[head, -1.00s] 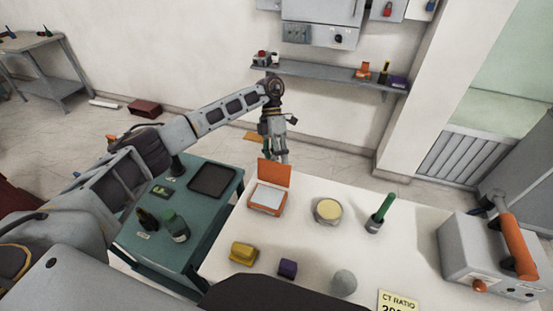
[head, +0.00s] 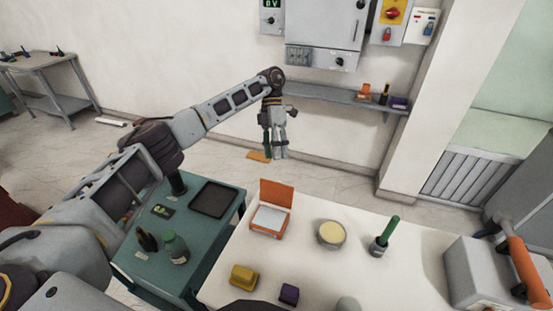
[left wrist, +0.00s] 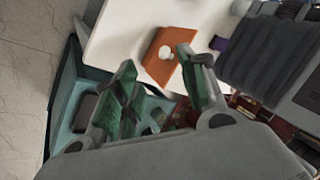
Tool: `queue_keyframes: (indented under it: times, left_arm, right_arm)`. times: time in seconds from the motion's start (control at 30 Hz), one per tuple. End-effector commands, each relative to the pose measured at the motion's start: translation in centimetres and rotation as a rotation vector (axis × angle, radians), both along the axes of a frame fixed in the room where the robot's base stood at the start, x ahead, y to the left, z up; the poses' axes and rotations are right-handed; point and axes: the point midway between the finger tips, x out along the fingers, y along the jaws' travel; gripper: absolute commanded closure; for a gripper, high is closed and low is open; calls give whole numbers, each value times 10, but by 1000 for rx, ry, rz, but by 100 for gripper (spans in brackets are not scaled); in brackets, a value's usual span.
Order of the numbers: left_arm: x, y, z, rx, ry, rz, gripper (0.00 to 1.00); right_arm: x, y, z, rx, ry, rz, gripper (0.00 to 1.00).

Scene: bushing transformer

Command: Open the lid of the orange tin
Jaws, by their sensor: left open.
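The orange tin (head: 267,232) stands on the white table, its orange lid (head: 277,193) raised steeply at the back edge and a pale inside showing. My left gripper (head: 275,155) hangs beyond the tin, fingers pointing down, apart from the lid in the head view. In the left wrist view the left gripper (left wrist: 158,68) is open with nothing between its fingers. The orange lid (left wrist: 157,43) shows there beyond the fingertips, with a pale round patch on it. My right gripper is not in view.
A round tin (head: 331,234), a green-handled tool in a cup (head: 384,237), a yellow block (head: 243,277) and a purple block (head: 289,293) share the white table (head: 345,272). A teal table (head: 222,238) stands left with a dark tray (head: 213,199). A wall shelf (head: 325,96) is behind.

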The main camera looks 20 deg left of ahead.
Motion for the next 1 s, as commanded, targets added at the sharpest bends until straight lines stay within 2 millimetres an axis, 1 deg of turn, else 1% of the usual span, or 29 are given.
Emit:
queue_keyframes:
  times: [0.2, 0.4, 1.0]
  left_arm:
    - [7, 4, 12, 1, -1, 2, 58]
    - [10, 6, 18, 1, -2, 2, 58]
    - [10, 6, 19, 0, 0, 2, 58]
  right_arm:
    - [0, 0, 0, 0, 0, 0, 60]
    - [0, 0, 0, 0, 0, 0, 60]
    - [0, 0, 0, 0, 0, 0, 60]
